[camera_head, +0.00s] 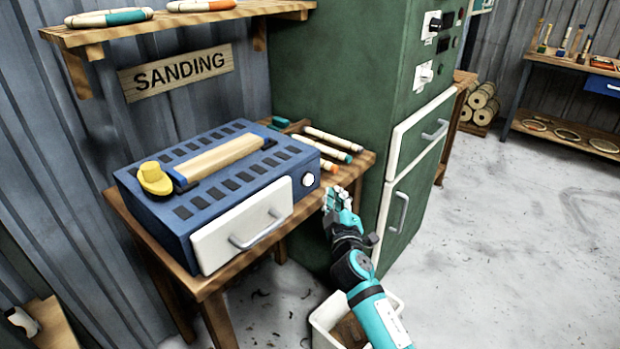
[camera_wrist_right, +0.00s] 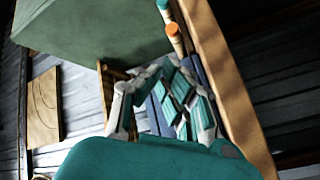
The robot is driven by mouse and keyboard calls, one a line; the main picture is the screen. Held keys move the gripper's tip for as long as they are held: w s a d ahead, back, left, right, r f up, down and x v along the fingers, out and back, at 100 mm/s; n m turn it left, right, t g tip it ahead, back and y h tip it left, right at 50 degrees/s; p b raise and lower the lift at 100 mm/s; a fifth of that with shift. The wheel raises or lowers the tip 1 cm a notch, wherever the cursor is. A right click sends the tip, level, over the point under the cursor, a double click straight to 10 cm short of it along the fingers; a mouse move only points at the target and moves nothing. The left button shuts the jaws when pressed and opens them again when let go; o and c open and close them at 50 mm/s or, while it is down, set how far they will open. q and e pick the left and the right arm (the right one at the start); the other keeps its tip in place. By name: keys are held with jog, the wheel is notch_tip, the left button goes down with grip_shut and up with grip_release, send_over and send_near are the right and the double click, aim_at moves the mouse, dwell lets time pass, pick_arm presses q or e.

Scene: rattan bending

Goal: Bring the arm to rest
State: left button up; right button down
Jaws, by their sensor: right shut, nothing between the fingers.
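My right arm comes up from the bottom of the head view. Its gripper (camera_head: 338,198) is shut and empty, beside the right edge of the wooden sanding table (camera_head: 350,172). In the right wrist view the gripper's fingers (camera_wrist_right: 165,100) are close together with nothing held. I cannot tell whether they touch the table edge. My left gripper is not in view.
A blue sanding machine (camera_head: 200,215) with a white drawer (camera_head: 243,226) stands on the table. Several rods (camera_head: 335,140) lie to its right. A tall green cabinet (camera_head: 335,75) stands behind. A white bin (camera_head: 325,318) is below the arm. The floor at right is clear.

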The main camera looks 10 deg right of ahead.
jog(key=shift+s+d, duration=0.25)
jog(key=shift+s, duration=0.15)
jog(key=s+f+m+g+y+p, duration=0.1)
jog(key=s+f+g, duration=0.3)
jog(key=f, duration=0.8)
jog(key=s+f+g+y, duration=0.15)
jog(key=s+f, duration=0.45)
jog(key=f, duration=0.6)
jog(key=s+f+m+g+p, duration=0.1)
jog(key=s+f+g, duration=0.35)
jog(key=f, duration=0.75)
jog(key=s+f+m+g, duration=0.1)
jog(key=s+f+g, duration=0.1)
jog(key=s+f, duration=0.7)
jog(key=s+f+g, duration=0.1)
jog(key=s+f, duration=0.5)
jog(key=s, duration=0.7)
jog(key=s+f+m+g, duration=0.1)
jog(key=s+f+g, duration=0.1)
jog(key=s, duration=0.8)
jog(key=s+f+m+g+p, duration=0.1)
jog(key=s+f+g, duration=0.1)
jog(key=s, duration=0.9)
jog(key=shift+d+f+p, duration=0.3)
jog(key=shift+d+f, duration=0.1)
jog(key=shift+f, duration=0.25)
jog(key=shift+y, duration=0.25)
